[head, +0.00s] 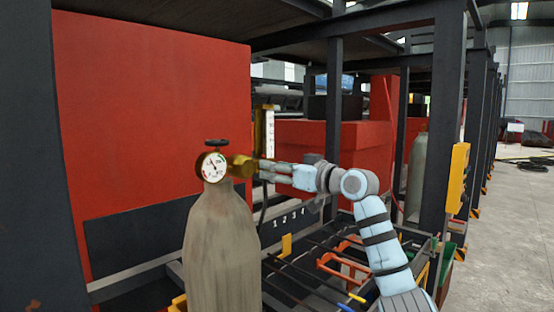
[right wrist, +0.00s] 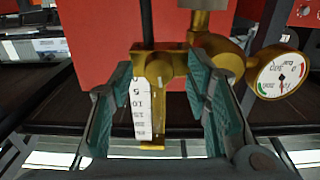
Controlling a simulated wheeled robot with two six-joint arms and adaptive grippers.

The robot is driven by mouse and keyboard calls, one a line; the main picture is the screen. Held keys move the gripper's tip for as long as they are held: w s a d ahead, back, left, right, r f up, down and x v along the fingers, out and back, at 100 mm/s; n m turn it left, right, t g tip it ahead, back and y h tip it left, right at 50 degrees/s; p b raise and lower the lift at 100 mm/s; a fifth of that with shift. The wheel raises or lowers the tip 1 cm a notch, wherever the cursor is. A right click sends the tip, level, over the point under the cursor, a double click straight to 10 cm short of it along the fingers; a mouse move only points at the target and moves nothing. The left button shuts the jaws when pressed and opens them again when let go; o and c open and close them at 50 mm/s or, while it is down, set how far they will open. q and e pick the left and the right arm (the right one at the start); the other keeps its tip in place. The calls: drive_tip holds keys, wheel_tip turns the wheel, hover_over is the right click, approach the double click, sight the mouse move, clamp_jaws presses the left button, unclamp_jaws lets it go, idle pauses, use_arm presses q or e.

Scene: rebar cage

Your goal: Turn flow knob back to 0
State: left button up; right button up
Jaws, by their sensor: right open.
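A grey gas cylinder (head: 222,245) stands upright with a brass regulator (head: 240,166) and a round white gauge (head: 213,167) on top. A flow meter with a white scale (head: 269,135) rises beside it; its scale also shows upside down in the right wrist view (right wrist: 142,110). My right gripper (head: 268,172) is at the brass base of the flow meter. In the right wrist view, its teal fingers (right wrist: 165,95) are open, one on each side of the brass flow knob area (right wrist: 158,68). I cannot tell whether they touch it. My left gripper is not in view.
A black handwheel (head: 217,143) tops the cylinder. A red panel (head: 150,110) stands behind. Dark steel posts (head: 445,120) rise on the right, and a rack with bars (head: 300,275) lies below my right arm. Open floor (head: 515,220) is at far right.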

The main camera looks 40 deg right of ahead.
drive_tip(key=shift+w+d+f, duration=0.1)
drive_tip(key=shift+w, duration=0.05)
clamp_jaws()
idle(0.4)
drive_tip(key=shift+n+p, duration=3.4)
drive_tip(key=shift+n, duration=9.3)
